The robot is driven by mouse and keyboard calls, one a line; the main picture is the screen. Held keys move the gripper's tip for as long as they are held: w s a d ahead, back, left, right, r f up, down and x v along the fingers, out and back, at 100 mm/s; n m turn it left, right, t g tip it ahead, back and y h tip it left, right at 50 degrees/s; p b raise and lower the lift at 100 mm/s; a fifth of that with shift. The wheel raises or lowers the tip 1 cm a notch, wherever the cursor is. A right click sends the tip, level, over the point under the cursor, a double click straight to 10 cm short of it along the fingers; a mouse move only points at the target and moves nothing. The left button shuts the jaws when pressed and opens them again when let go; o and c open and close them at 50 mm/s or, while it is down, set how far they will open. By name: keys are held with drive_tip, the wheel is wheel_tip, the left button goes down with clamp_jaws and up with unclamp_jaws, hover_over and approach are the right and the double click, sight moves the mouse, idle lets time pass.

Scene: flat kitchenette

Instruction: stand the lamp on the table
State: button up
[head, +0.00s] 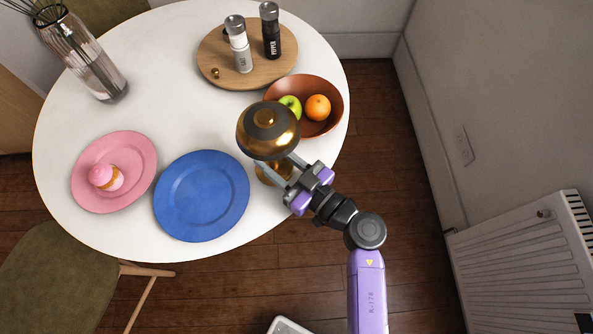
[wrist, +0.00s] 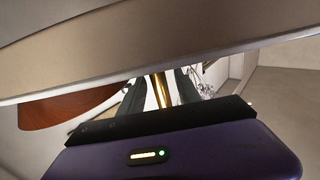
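The lamp (head: 267,130) is gold and brown, with a domed mushroom shade, and is upright at the right side of the white table (head: 130,235). Its gold base shows below the shade in the head view; whether it touches the tabletop is hard to tell. My gripper (head: 279,160) reaches in under the shade from the lower right. In the wrist view the gold stem (wrist: 161,90) stands between my two dark fingers, with gaps beside it, so the gripper looks open around the stem. The underside of the shade fills the top of the wrist view.
A brown bowl (head: 335,115) with an apple and an orange is right behind the lamp. A blue plate (head: 200,195) is to its left, and a pink plate (head: 130,150) with a cupcake is farther left. A wooden board (head: 250,75) with two shakers and a glass vase (head: 95,70) stand farther back.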

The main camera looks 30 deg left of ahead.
drive_tip(key=p+v, duration=0.1)
drive_tip(key=v, duration=0.8)
drive_tip(key=shift+s+r, duration=0.15)
drive_tip(key=shift+r, duration=0.05)
drive_tip(key=s+d+r+m+t+h, duration=0.45)
drive_tip(key=d+r+m+t, duration=0.35)
drive_tip(key=d+t, duration=0.3)
drive_tip(key=s+d+m+h, duration=0.3)
drive_tip(key=s+d+h, duration=0.3)
drive_tip(key=d, duration=0.4)
drive_tip(key=s+d+r+m+h, duration=0.1)
drive_tip(key=s+d+m+h, duration=0.3)
drive_tip(key=s+d+h, duration=0.3)
drive_tip(key=s+d, duration=0.2)
drive_tip(key=d, duration=0.1)
drive_tip(key=shift+s+r+g, duration=0.25)
drive_tip(key=shift+r+g, duration=0.05)
drive_tip(key=shift+r, duration=0.05)
